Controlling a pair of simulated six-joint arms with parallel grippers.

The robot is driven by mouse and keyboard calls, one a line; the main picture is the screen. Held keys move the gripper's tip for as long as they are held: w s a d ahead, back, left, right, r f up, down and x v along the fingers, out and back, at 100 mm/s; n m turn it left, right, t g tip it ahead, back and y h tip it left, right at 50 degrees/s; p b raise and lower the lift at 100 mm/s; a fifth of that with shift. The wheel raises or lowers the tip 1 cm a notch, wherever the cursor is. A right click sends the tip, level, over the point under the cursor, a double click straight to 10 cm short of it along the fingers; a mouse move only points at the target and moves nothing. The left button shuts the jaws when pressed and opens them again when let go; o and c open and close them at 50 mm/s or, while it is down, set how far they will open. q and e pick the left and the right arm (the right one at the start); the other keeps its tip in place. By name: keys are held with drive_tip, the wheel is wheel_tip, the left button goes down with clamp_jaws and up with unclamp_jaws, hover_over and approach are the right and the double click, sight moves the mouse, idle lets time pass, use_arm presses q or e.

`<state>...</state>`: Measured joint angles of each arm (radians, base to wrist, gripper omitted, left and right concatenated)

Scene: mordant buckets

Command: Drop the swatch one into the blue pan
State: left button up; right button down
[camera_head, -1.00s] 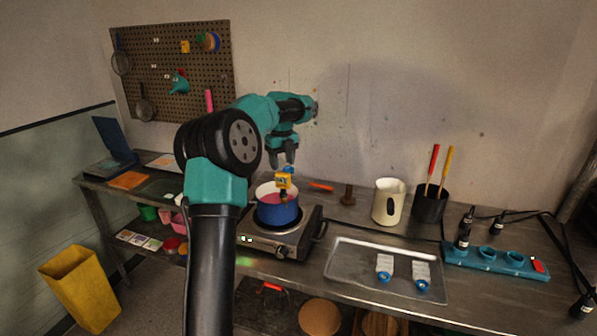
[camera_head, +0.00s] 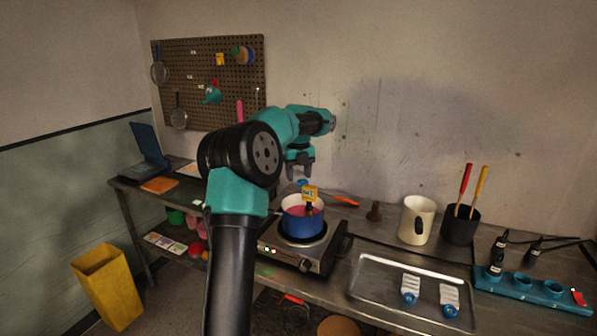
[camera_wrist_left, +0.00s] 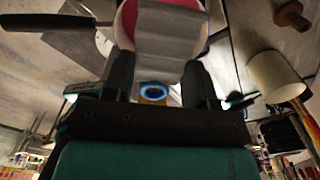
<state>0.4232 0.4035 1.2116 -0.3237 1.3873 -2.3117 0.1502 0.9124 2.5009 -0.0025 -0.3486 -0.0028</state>
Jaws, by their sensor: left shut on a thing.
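The blue pan (camera_head: 303,226) stands on the hotplate with pinkish-red liquid inside and a pale rim. My left gripper (camera_head: 300,172) is above the pan, pointing down. It is shut on a swatch, whose blue ring (camera_head: 302,183) shows just under the fingers beside a yellow tag (camera_head: 310,193). In the left wrist view the pale, striped swatch (camera_wrist_left: 170,32) extends past the fingers (camera_wrist_left: 160,78) in front of the pan's red liquid (camera_wrist_left: 130,14). Whether its lower end touches the liquid is unclear. My right gripper is not in view.
The hotplate (camera_head: 285,259) sits on the metal bench. A metal tray (camera_head: 375,280) to its right holds two more swatches with blue rings. A cream jug (camera_head: 416,220), a black holder (camera_head: 460,227) with red and yellow handles, and a blue rack (camera_head: 535,287) stand further right.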

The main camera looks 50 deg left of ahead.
use_arm(q)
drive_tip(key=shift+f, duration=2.55)
drive_tip(key=o, duration=1)
drive_tip(key=shift+r, duration=0.15)
wheel_tip(320, 180, up, 17)
hover_over(298, 178)
drive_tip(key=shift+w+a+r, duration=0.1)
drive_tip(key=shift+w, duration=0.05)
